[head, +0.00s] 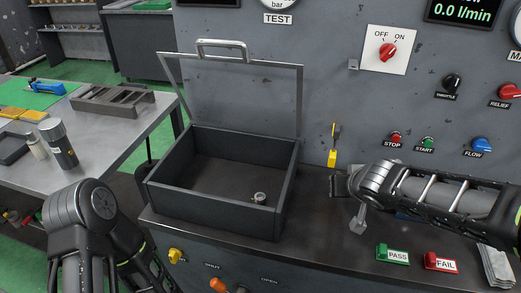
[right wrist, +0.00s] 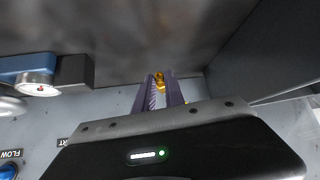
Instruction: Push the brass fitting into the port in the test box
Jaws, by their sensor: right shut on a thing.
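My right gripper (head: 345,187) is just right of the test box in the head view. In the right wrist view its two fingers (right wrist: 163,90) are shut on the small brass fitting (right wrist: 160,77), which shows gold between the fingertips. The fitting cannot be made out in the head view. The open-topped dark test box (head: 212,216) stands on the bench with its framed clear lid (head: 236,90) raised. The port (head: 259,197), a small round metal piece, is on the box floor near the right wall. The fitting is outside the box, apart from the port. My left gripper is out of view.
Green PASS (head: 393,254) and red FAIL (head: 440,262) blocks lie at the bench's front right. A blue part with a gauge (right wrist: 36,83) shows in the right wrist view. A side table (head: 105,148) stands left.

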